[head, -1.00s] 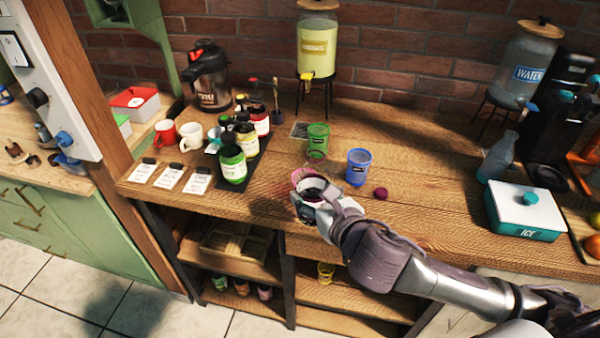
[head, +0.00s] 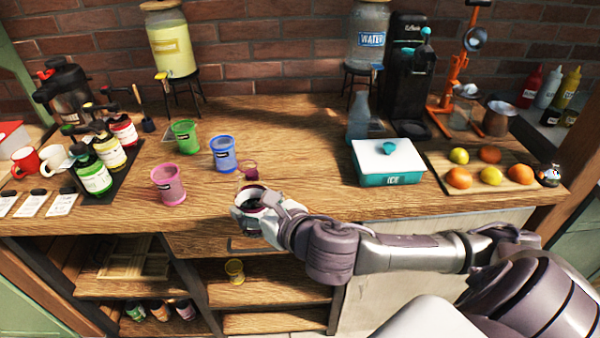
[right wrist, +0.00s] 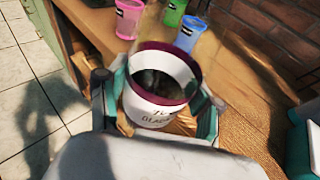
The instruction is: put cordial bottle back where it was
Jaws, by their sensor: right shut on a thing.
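My right gripper (head: 262,212) is shut on a white-labelled, purple-rimmed round container, which I take to be the cordial bottle (right wrist: 160,95). It is held at the table's front edge, its top dark inside. The label seems to begin "BLACK". Green (head: 94,175), yellow (head: 110,151) and red (head: 124,130) labelled bottles stand in a row on a dark mat (head: 124,180) at the left of the wooden table. Any gap among them cannot be told. My left gripper is not in view.
Pink (head: 168,186), green (head: 184,137) and blue (head: 224,155) cups stand between the held bottle and the mat. A small purple thing (head: 248,170) lies behind the gripper. An ice box (head: 388,178) and a glass bottle (head: 358,118) stand right. Table between them is clear.

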